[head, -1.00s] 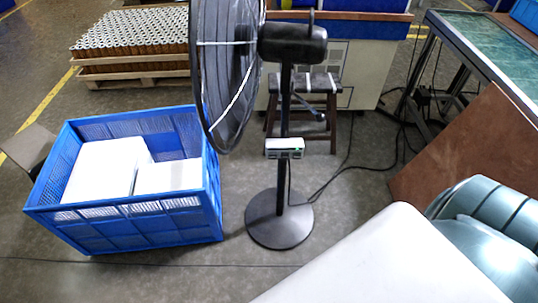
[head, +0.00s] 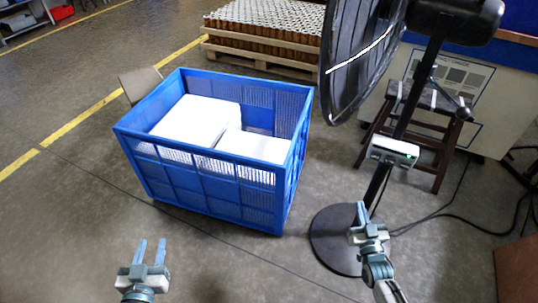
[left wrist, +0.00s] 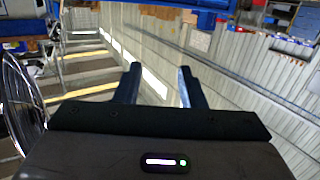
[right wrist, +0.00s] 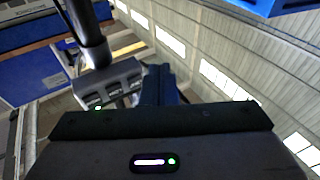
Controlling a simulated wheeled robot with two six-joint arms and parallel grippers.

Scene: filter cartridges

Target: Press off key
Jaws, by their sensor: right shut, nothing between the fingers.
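A black pedestal fan (head: 362,50) stands on a round base. Its small grey control box (head: 393,152) with a green light sits on the pole. The box also shows in the right wrist view (right wrist: 108,82), left of my fingertips, with a row of keys too small to read. My right gripper (head: 362,209) is shut and empty, below the box in the head view and apart from it. It shows in the right wrist view (right wrist: 160,75) too. My left gripper (head: 150,245) is open and empty in front of the blue crate, as the left wrist view (left wrist: 160,75) confirms.
A blue crate (head: 215,180) with white blocks stands left of the fan. A stool (head: 425,135) stands behind the pole, and cables (head: 445,212) lie on the floor to the right. A loaded pallet (head: 262,60) is at the back. The floor at front left is clear.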

